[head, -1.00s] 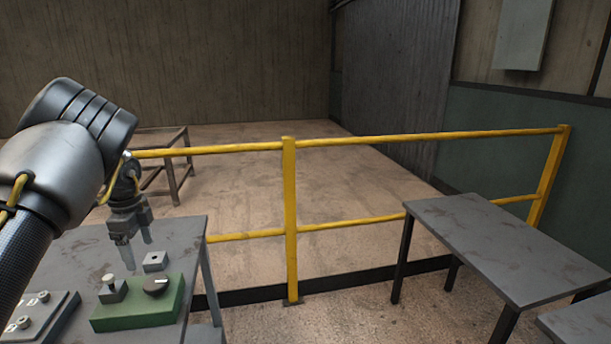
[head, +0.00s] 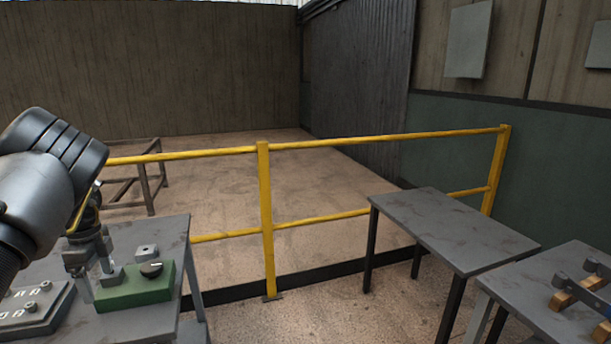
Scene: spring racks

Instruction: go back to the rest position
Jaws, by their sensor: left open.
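My left gripper (head: 92,280) is open and points down over the grey table (head: 155,235) at the left. Its fingers are partly in front of a green box (head: 140,287) with a dark round knob (head: 151,270) and a small grey block on top. I see nothing between the fingers. Whether the fingers touch anything is unclear. My right gripper is out of view.
A grey plate with marked studs (head: 32,308) lies at the table's left. A small grey block (head: 147,251) sits behind the green box. A yellow railing (head: 265,215) crosses behind. An empty grey table (head: 450,228) and another with blue-and-wood pieces (head: 580,290) stand right.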

